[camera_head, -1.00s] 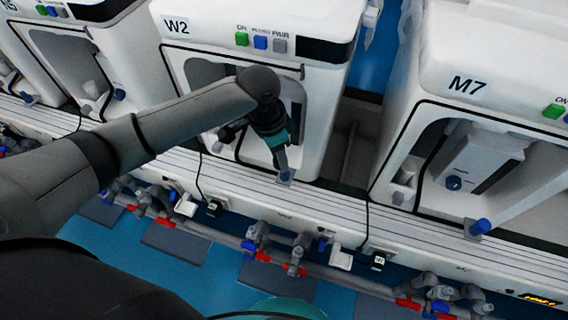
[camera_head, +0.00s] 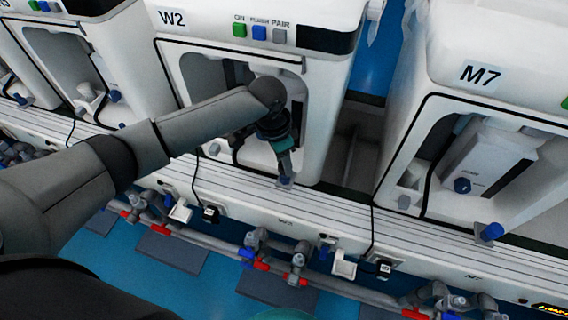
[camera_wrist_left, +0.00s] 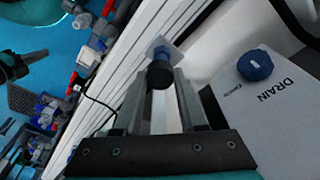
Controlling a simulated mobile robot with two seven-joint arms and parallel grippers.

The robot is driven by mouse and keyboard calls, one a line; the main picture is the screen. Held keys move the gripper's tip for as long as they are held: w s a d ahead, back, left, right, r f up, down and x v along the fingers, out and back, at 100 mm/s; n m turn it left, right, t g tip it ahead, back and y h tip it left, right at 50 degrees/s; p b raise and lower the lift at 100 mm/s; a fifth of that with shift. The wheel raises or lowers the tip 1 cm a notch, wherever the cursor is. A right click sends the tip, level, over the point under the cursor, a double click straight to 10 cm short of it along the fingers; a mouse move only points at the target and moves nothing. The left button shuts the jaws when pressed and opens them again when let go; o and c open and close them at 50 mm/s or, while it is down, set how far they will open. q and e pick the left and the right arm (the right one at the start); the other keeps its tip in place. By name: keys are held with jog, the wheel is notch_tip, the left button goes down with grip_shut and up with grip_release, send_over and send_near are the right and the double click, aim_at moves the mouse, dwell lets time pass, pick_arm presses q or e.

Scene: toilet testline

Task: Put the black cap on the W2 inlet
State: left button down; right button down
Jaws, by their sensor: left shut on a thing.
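The black cap (camera_wrist_left: 159,74) is held between the fingertips of my left gripper (camera_wrist_left: 160,82) in the left wrist view. The blue W2 inlet (camera_wrist_left: 162,52) shows just beyond the cap, lined up with it; I cannot tell whether they touch. In the head view my left gripper (camera_head: 284,163) points down in front of the W2 unit (camera_head: 340,75), right above the inlet (camera_head: 285,181). The cap is too small to make out there. A dark, teal-edged part, likely my right gripper (camera_wrist_left: 22,66), shows at the left wrist view's left edge; its fingers are unclear.
A blue DRAIN knob (camera_wrist_left: 255,65) sits beside the gripper on the W2 unit. The M7 unit (camera_head: 465,110) stands to the right, past a dark gap. Pipes with red and blue valves (camera_head: 262,262) run below the white ledge (camera_head: 235,190).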

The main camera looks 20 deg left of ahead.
pick_arm(q)
jog(key=shift+w+f+b, duration=0.2)
jog(key=shift+f+b, duration=0.1)
jog(key=shift+f, duration=0.15)
pick_arm(e)
jog(key=shift+w+a+r, duration=0.55)
jog(key=shift+w+r, duration=0.1)
jog(key=shift+r, duration=0.05)
pick_arm(q)
jog(key=shift+f, duration=0.1)
jog(key=shift+f, duration=0.5)
jog(key=c, duration=0.8)
grip_release()
jog(key=shift+c, duration=0.2)
jog(key=o, duration=0.4)
jog(key=shift+c, duration=0.2)
pick_arm(e)
jog(key=shift+d+f, duration=0.1)
jog(key=shift+f, duration=0.05)
pick_arm(q)
jog(key=shift+r, duration=0.1)
